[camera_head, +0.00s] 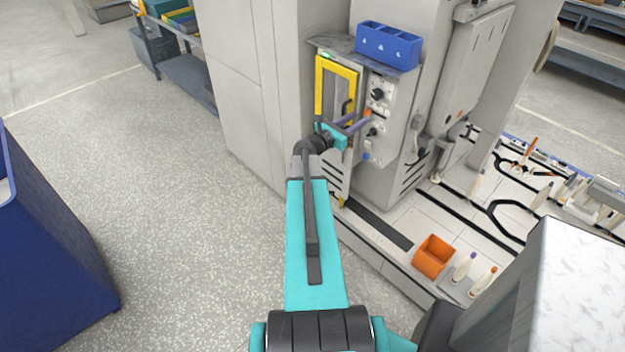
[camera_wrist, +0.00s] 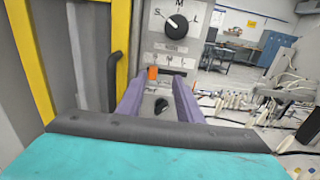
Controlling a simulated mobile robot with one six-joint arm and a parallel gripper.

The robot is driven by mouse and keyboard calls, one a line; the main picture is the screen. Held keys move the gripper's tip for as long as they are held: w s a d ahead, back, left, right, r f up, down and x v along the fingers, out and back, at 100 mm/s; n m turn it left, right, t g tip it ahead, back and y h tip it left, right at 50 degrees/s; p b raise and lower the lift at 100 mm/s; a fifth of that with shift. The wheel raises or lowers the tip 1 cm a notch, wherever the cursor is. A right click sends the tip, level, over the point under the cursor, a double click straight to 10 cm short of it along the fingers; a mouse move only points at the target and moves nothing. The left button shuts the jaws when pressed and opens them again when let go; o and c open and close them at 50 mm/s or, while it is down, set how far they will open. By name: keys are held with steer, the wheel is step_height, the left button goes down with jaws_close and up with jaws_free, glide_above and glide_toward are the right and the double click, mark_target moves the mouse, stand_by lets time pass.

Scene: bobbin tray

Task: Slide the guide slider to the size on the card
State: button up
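In the wrist view, an orange slider (camera_wrist: 152,73) sits near the left end of a horizontal scale (camera_wrist: 168,60) with small letters on the pale machine panel. Above it is a black knob (camera_wrist: 177,25) marked S, M and L; its white line seems to point up-left, toward S. My gripper (camera_wrist: 158,84) has two purple fingers, spread apart and empty, pointing at the panel just below the slider. Whether they touch it I cannot tell. In the head view my gripper (camera_head: 356,123) is at the panel (camera_head: 396,103), with the orange slider (camera_head: 368,111) by its tips. I cannot make out a size card.
A yellow frame (camera_head: 319,92) with a black handle stands left of the panel. A lower black knob (camera_wrist: 161,106) lies between my fingers in the picture. A blue bin (camera_head: 388,46) sits on top. An orange box (camera_head: 433,256) and bobbins stand at lower right.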

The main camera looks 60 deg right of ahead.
steer(key=b+v, duration=0.2)
steer(key=v, duration=0.6)
steer(key=w+a+f+m+y+b, duration=0.1)
steer(key=w+a+f+b, duration=0.1)
steer(key=a+f, duration=0.3)
steer(key=w+a+f+t+y+b, duration=0.1)
steer(key=a+f, duration=0.4)
steer(key=f, duration=0.6)
steer(key=shift+w+f+m+t+y+b, duration=0.3)
steer(key=shift+w+f+m+y+b, duration=0.1)
steer(key=shift+w+y+b, duration=0.4)
steer(key=shift+a+r, duration=0.1)
steer(key=shift+a, duration=0.05)
steer(key=shift+w, duration=0.1)
